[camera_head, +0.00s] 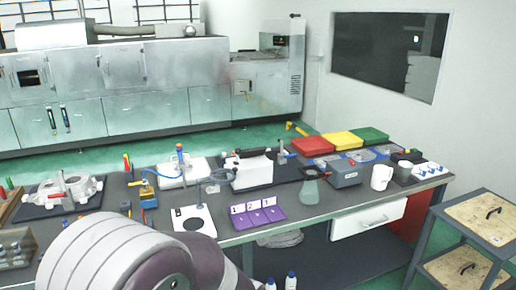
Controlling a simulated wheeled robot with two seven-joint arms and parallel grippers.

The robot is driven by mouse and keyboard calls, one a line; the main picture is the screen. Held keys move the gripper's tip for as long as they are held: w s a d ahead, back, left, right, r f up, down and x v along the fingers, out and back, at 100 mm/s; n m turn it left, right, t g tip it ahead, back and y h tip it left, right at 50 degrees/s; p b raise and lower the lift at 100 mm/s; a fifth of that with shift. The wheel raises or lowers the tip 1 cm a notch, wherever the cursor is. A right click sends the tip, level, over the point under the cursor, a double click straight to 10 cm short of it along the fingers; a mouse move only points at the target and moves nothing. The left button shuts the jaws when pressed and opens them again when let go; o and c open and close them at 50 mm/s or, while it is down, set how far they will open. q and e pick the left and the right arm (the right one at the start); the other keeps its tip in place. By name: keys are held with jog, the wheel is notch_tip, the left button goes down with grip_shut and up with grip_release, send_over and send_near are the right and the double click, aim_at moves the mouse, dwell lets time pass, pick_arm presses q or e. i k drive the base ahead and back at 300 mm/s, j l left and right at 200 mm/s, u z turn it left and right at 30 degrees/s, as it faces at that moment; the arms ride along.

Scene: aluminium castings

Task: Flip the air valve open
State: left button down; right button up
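I cannot single out the air valve with certainty at this size. A small yellow and brass fitting (147,191) stands on the dark workbench (325,197), left of centre. Behind it, a thin upright post with a blue top (179,148) rises from a white base plate (184,174). Whether any lever there is open or closed is too small to tell. A white and purple link of my own arm fills the lower left and hides the front of the bench. Neither of my grippers shows.
A metal casting (66,192) lies on a dark mat at the left. Red (313,147), yellow (343,140) and green (369,135) bins line the back.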

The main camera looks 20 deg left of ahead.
aim_at(140, 183)
jog(key=i+j+u, duration=0.2)
jog(key=u, duration=0.25)
jog(key=i+j+u, duration=0.1)
jog(key=i+u, duration=0.55)
jog(key=u, duration=0.25)
jog(key=i+j+z, duration=0.3)
jog(key=i+j, duration=0.55)
jog(key=i, duration=0.1)
